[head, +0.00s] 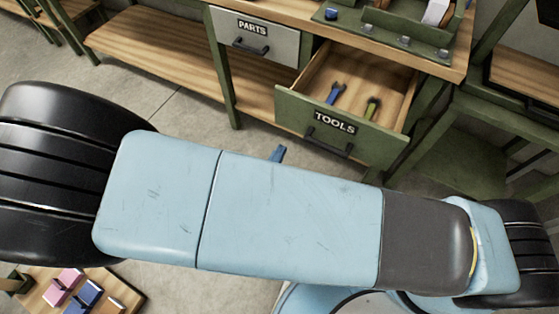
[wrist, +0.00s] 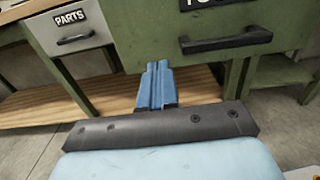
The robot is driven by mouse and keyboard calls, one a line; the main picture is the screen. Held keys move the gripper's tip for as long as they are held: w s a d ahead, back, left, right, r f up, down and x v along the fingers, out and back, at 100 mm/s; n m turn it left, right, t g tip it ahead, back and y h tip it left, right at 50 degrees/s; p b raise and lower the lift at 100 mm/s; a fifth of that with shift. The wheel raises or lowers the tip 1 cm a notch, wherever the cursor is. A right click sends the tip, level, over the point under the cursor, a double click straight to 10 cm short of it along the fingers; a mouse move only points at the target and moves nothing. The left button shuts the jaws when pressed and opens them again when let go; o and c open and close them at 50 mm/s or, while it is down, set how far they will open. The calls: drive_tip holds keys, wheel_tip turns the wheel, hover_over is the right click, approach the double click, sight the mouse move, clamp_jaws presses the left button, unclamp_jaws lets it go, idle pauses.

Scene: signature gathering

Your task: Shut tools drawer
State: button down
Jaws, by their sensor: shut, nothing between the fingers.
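The tools drawer (head: 338,128) is a green drawer with a black handle and a TOOLS label, and it stands pulled out of the workbench in the head view. A blue-handled tool and a yellow-green-handled tool lie inside it. Its front also shows in the wrist view (wrist: 226,70), top right, with part of the label cut off. My gripper (wrist: 158,68) is shut and empty, its blue fingers pointing toward the bench, below and left of the drawer's handle in the wrist view. In the head view my gripper (head: 280,150) shows only as a small blue tip behind my arm.
A closed grey parts drawer (head: 257,36) sits left of the tools drawer. The wooden benchtop (head: 300,10) carries a green tray with small items. A green bench leg (head: 222,75) and a lower wooden shelf (head: 150,50) stand at left. Grey floor is open before the bench.

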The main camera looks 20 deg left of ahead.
sight(300, 122)
drive_tip(key=w, duration=0.9)
drive_tip(key=shift+w+d, duration=0.35)
drive_tip(key=shift+d, duration=0.05)
